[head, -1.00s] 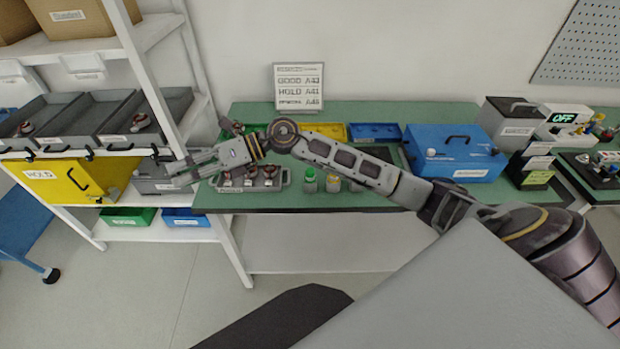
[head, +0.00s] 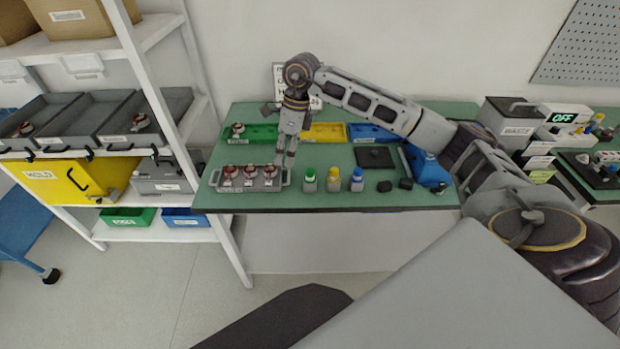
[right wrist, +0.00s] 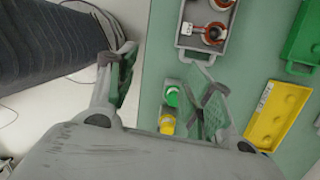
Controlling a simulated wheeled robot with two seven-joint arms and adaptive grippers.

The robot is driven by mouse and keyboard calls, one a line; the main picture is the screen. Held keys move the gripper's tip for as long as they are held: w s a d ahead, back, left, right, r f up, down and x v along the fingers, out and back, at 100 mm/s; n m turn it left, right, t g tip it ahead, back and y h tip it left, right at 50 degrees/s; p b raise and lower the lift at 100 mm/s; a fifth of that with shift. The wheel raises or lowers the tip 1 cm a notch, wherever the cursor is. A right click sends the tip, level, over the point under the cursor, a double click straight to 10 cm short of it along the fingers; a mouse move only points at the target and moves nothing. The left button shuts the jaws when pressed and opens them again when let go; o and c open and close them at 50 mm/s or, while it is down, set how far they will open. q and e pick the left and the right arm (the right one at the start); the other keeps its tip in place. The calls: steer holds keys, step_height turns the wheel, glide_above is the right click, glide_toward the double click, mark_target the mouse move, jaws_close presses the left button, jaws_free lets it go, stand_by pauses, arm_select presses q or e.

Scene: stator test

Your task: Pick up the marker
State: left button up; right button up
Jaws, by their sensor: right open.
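Three small capped bodies that look like markers stand upright in a row near the table's front edge: green-capped (head: 309,181), yellow-capped (head: 333,181) and blue-capped (head: 357,180). My right gripper (head: 286,163) points down above the table, left of the row and near the grey tray, open and empty. In the right wrist view, the open jaws (right wrist: 165,95) frame the green-capped one (right wrist: 172,96) and the yellow-capped one (right wrist: 167,124) beyond them; the blue-capped one is not visible there. My left gripper is not in view.
A grey tray (head: 279,187) with several copper-coloured parts lies left of the row. Green (head: 262,134), yellow (head: 327,131) and blue (head: 371,132) bins line the back. A shelf stands left.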

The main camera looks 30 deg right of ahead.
steer(key=d+r+h, duration=0.2)
steer(key=d, duration=0.5)
glide_above(310, 170)
steer(key=shift+m+h, duration=0.3)
step_height(310, 170, down, 7)
steer(key=shift+w+f, duration=0.15)
steer(key=shift+f, duration=0.6)
steer(key=shift+f+p, duration=0.4)
steer(key=shift+f, duration=0.2)
step_height(310, 170, down, 3)
steer(key=shift+r, duration=0.15)
steer(key=shift+f+p, duration=0.3)
steer(key=shift+f, duration=0.4)
steer(key=c, duration=0.9)
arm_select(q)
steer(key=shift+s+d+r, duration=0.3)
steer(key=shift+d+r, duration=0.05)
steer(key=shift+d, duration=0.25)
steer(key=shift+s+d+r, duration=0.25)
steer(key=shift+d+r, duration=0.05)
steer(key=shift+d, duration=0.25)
arm_select(e)
steer(key=shift+c, duration=1)
